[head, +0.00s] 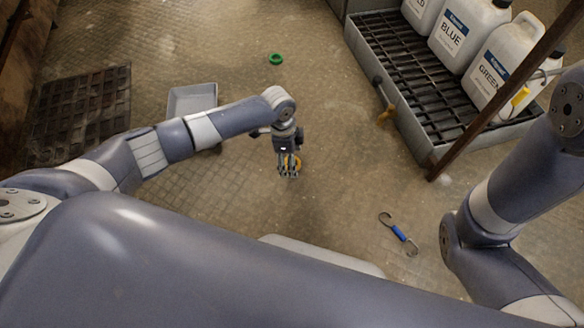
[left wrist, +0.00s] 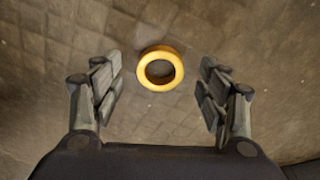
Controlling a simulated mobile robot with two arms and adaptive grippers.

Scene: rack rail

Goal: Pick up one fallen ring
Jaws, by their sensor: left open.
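A yellow ring (left wrist: 144,80) lies flat on the floor. In the left wrist view it sits between and slightly beyond the two fingers of my left gripper (left wrist: 160,88), which is open and empty. In the head view the yellow ring (head: 298,163) is partly hidden by my left gripper (head: 289,172), which points down over it. A green ring (head: 276,59) lies on the floor farther away. My right arm shows at the right of the head view, but its gripper is not in view.
A grey tray (head: 193,91) lies left of my left gripper. A blue-handled hook tool (head: 399,233) lies at the right. A grated tray (head: 424,150) with white jugs (head: 462,35) stands at the upper right, beside a brown post (head: 497,98). A dark mat (head: 85,112) lies left.

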